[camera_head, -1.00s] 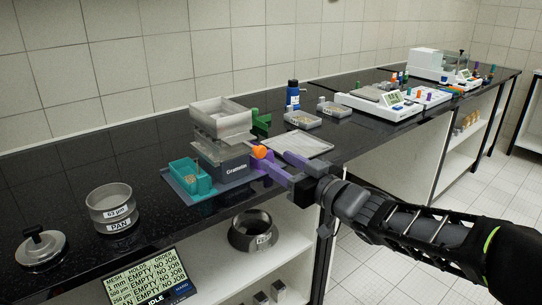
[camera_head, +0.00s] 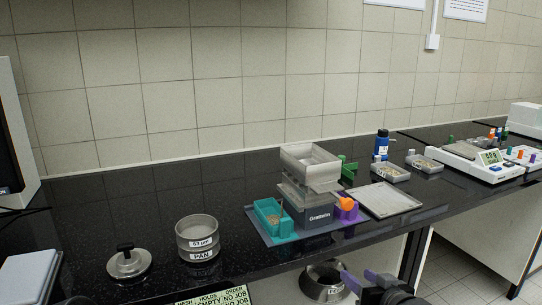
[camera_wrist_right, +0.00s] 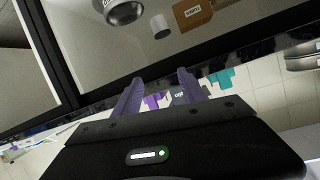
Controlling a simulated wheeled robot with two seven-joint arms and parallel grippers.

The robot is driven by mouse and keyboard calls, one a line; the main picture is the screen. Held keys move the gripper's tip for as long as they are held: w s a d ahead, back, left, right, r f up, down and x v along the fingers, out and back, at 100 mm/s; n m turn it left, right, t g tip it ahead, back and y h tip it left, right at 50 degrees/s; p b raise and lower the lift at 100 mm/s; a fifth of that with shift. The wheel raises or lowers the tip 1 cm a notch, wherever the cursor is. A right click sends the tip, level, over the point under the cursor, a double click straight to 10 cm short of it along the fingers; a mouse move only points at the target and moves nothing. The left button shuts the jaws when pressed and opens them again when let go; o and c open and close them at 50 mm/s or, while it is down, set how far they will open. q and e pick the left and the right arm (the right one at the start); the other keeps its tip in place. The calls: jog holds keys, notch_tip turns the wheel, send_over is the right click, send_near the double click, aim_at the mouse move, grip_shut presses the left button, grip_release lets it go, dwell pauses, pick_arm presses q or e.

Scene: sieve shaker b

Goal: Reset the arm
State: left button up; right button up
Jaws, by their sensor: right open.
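My right gripper (camera_head: 358,281) is low at the bottom edge of the head view, in front of the counter and below its top. Its two purple fingers also show in the right wrist view (camera_wrist_right: 159,90), spread apart with nothing between them. Much of the right arm is out of the head view. My left gripper is not in view. The grey splitter device (camera_head: 318,215) with its hopper (camera_head: 310,160), teal bin (camera_head: 275,221) and orange knob stands on the counter, apart from the gripper.
The black counter (camera_head: 130,205) carries a lid (camera_head: 129,264) and a sieve-and-pan stack (camera_head: 197,238) at left. A flat tray (camera_head: 384,200), sample dishes (camera_head: 391,171), a blue bottle (camera_head: 382,145) and a balance (camera_head: 470,160) are at right. A metal ring (camera_head: 322,283) sits on the shelf below.

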jog(key=s+a+f+m+g+p, duration=0.1)
jog(key=s+a+f+g, duration=0.15)
jog(key=f, duration=0.45)
jog(key=s+a+f+g+p, duration=0.1)
jog(key=s+a+f+g, duration=0.15)
jog(key=f, duration=0.35)
jog(key=s+a+f+g+p, duration=0.2)
jog(key=s+f, duration=0.3)
jog(key=s, duration=0.4)
jog(key=s+a+f+m+g+p, duration=0.1)
jog(key=s+a+f+g+p, duration=0.1)
jog(key=s+f, duration=0.4)
jog(key=s+a+f+g+p, duration=0.2)
jog(key=s+a+f+g, duration=0.2)
jog(key=s, duration=0.8)
notch_tip(320, 180, down, 2)
jog(key=shift+a+f+m+y, duration=0.15)
jog(key=shift+a+m+y, duration=0.2)
jog(key=shift+a, duration=0.4)
